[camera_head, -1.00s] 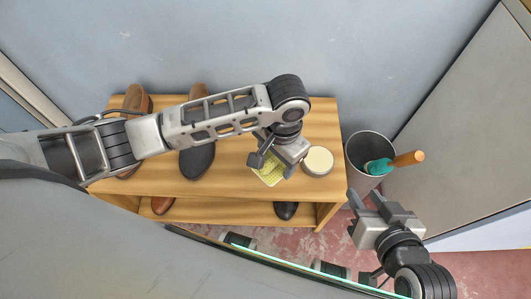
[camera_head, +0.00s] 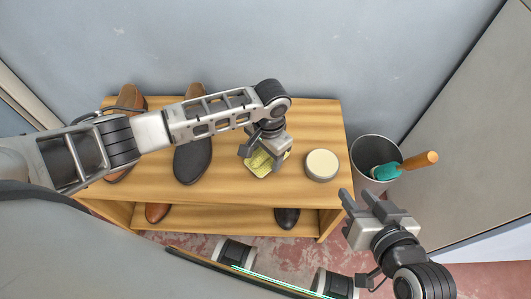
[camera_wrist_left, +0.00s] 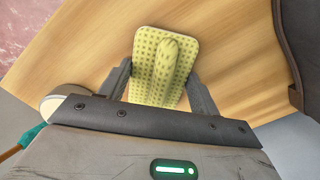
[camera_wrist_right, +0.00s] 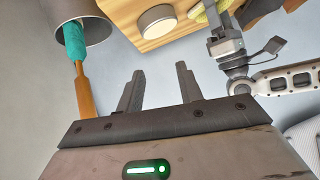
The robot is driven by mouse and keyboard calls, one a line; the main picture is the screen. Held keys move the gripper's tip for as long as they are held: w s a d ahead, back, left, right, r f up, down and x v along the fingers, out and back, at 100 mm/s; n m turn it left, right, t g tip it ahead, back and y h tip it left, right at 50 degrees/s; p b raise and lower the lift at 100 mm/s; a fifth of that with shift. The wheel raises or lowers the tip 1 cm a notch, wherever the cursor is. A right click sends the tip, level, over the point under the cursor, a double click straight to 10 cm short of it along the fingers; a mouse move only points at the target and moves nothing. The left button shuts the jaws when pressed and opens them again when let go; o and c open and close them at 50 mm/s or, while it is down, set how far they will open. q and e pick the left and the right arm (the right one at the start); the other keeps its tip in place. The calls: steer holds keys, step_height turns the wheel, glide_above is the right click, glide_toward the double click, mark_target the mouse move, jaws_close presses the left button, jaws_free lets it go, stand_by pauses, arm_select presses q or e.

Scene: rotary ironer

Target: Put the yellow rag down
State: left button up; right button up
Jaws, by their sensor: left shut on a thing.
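The yellow rag (camera_head: 259,164) is a dotted, pale yellow cloth at the top of the wooden shoe bench, left of a round tin. My left gripper (camera_head: 264,152) is over it and shut on it. In the left wrist view the rag (camera_wrist_left: 150,65) shows a raised fold between the fingers, with its flat part spread against the wood. I cannot tell whether its underside touches the wood. My right gripper (camera_head: 361,203) is open and empty, in front of the bench's right end. It also shows in the right wrist view (camera_wrist_right: 158,82).
The wooden bench (camera_head: 225,185) carries a brown shoe (camera_head: 128,100), a dark shoe (camera_head: 193,160) and the round tin (camera_head: 321,164). More shoes stand on its lower shelf. A grey bin (camera_head: 365,155) holding a teal-headed, orange-handled tool stands to the right. Bare wood lies left of the rag.

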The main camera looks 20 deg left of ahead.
steer(key=shift+s+f, duration=0.2)
arm_select(q)
steer(key=o, duration=0.9)
steer(key=shift+f, duration=0.1)
arm_select(e)
steer(key=shift+d+f, duration=0.1)
